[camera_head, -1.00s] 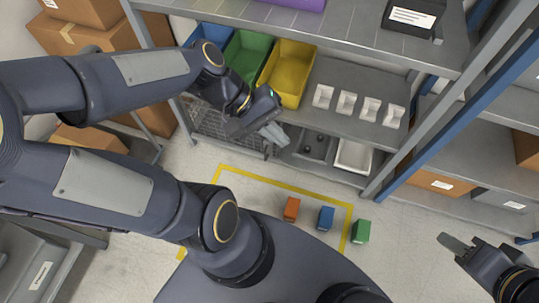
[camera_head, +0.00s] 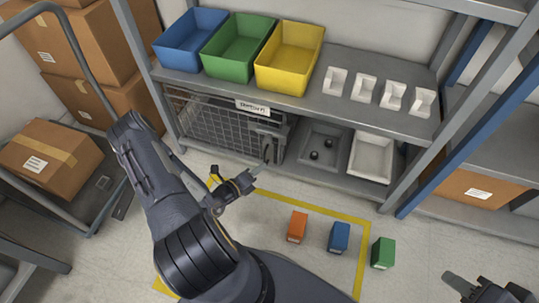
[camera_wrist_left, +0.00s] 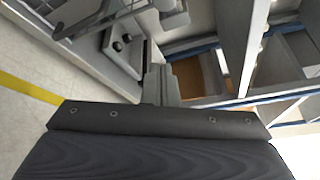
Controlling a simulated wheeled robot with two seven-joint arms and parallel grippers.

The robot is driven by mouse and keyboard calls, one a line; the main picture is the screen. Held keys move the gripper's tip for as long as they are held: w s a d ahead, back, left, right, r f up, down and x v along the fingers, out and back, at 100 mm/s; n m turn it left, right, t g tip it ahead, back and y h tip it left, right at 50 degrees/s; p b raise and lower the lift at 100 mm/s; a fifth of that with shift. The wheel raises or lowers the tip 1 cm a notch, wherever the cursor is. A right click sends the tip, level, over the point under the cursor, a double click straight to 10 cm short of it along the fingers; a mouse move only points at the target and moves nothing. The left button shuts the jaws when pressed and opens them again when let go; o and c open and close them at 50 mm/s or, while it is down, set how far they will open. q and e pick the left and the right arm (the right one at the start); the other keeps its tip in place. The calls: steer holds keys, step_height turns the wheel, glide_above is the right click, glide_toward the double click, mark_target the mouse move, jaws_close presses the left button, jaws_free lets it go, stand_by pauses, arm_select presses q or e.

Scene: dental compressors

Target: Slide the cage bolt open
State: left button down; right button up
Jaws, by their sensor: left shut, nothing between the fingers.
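The wire cage (camera_head: 215,122) sits on the lower shelf under the colored bins, with a white label (camera_head: 258,107) at its top edge. A dark upright part (camera_head: 267,150), apparently the bolt, shows at the cage's right end; its exact position is hard to tell. My left gripper (camera_head: 258,169) is shut and empty, its tips just below that part in the head view; I cannot tell whether they touch it. The shut fingers (camera_wrist_left: 162,86) also show in the left wrist view. My right gripper (camera_head: 452,281) is at the lower right, away from the cage; its jaw opening is unclear.
A grey tray (camera_head: 335,134) with dark balls and a white tray (camera_head: 371,157) sit right of the cage. Blue (camera_head: 187,40), green (camera_head: 238,47) and yellow (camera_head: 290,58) bins stand above. Orange, blue and green blocks are on the floor near yellow tape.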

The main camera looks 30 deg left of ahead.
mark_target(269, 137)
stand_by(0.3)
arm_select(q)
steer(key=f+b+x, duration=0.1)
steer(key=b+x, duration=0.3)
steer(key=x, duration=0.6)
steer(key=a+r, duration=0.2)
steer(key=a, duration=0.1)
steer(key=shift+s+a+r+b, duration=0.2)
steer(key=shift+a+r+b, duration=0.1)
steer(key=shift+a, duration=0.05)
steer(key=shift+s+a, duration=0.25)
steer(key=shift+a, duration=0.75)
steer(key=shift+s+a, duration=0.25)
steer(key=shift+a, duration=0.75)
